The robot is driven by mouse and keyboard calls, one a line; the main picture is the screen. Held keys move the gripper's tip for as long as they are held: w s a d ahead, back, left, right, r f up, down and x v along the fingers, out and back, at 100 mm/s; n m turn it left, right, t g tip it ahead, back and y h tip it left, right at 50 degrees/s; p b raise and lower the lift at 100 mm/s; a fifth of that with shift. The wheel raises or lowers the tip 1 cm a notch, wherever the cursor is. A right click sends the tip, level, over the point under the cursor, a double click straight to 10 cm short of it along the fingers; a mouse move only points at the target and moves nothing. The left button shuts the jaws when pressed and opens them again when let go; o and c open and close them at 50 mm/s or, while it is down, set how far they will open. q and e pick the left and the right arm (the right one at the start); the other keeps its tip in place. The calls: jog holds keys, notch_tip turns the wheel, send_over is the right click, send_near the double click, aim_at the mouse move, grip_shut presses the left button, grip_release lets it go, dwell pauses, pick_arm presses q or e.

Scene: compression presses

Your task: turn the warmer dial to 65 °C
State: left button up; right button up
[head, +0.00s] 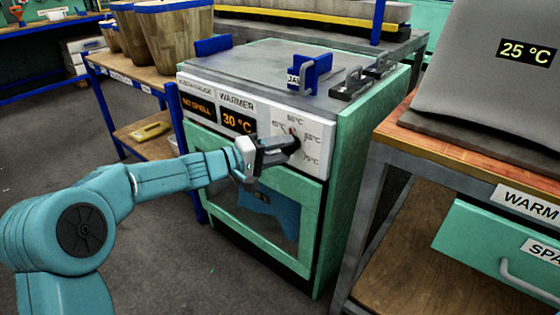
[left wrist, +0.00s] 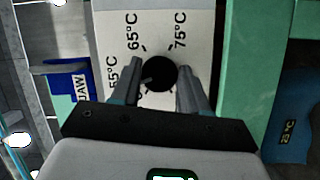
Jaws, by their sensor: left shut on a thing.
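The warmer (head: 322,215) is a green cabinet with a white front panel, and its orange display (head: 238,121) reads 30 °C. The black dial (head: 295,140) sits at the panel's right, ringed by printed marks from 45 °C to 75 °C. My left gripper (head: 287,146) is shut on the dial and partly hides it. In the left wrist view the dial (left wrist: 158,74) is between the two fingers, with the 65 °C and 75 °C marks above it. A small pale mark shows on the dial's lower left; its exact setting is hard to read. My right gripper is out of view.
A blue holder labelled JAW (head: 310,72) stands on the warmer's top. A wooden bench (head: 455,150) with a grey machine (head: 470,85) reading 25 °C is close on the right. A blue-edged shelf (head: 130,73) with large pots is on the left. Open floor lies in front.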

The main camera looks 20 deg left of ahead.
pick_arm(q)
jog(key=shift+m+y+b, duration=0.4)
jog(key=shift+m+b, duration=0.1)
jog(key=shift+m, duration=0.3)
jog(key=shift+r+m+g+y, duration=0.1)
jog(key=shift+m+g+y, duration=0.4)
jog(key=shift+m, duration=0.5)
jog(key=m+y, duration=0.1)
jog(key=m, duration=0.1)
jog(key=m+y, duration=0.1)
jog(key=m, duration=0.1)
jog(key=shift+d+r+y, duration=0.15)
jog(key=shift+y, duration=0.15)
jog(key=m+t+y, duration=0.1)
jog(key=m+y, duration=0.1)
jog(key=m, duration=0.1)
jog(key=shift+d+m+y, duration=0.1)
jog(key=shift+m+y, duration=0.2)
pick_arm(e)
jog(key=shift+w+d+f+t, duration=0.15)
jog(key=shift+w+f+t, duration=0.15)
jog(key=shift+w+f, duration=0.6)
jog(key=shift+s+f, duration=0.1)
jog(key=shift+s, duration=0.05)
pick_arm(q)
jog(key=o, duration=1)
